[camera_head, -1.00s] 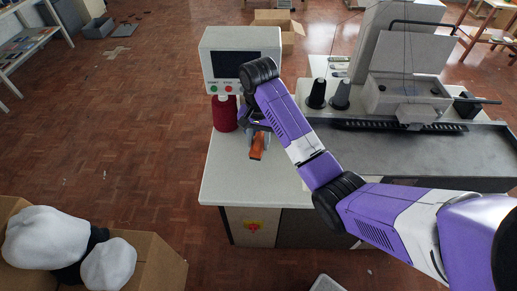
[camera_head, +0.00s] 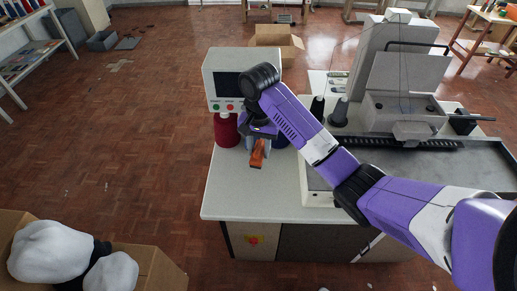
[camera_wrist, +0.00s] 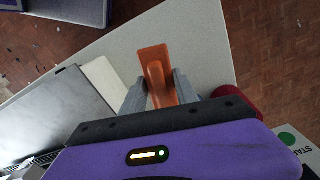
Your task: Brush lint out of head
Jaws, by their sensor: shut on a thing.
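My gripper (camera_head: 259,144) is shut on an orange tool (camera_head: 257,154), above the left part of the pale table. In the wrist view the tool (camera_wrist: 153,59) sits between the two grey fingers of my gripper (camera_wrist: 160,88). It looks like a flat, channel-shaped handle; I cannot make out bristles. The grey machine head (camera_head: 401,108) stands on the right of the table, apart from my gripper. Any lint in it is too small to see.
A control box with a dark screen (camera_head: 229,85) and a red thread cone (camera_head: 225,131) stand close behind my gripper. Dark cones (camera_head: 338,112) stand left of the machine. The table's front left (camera_head: 237,199) is clear. A carton with white bundles (camera_head: 151,262) is lower left.

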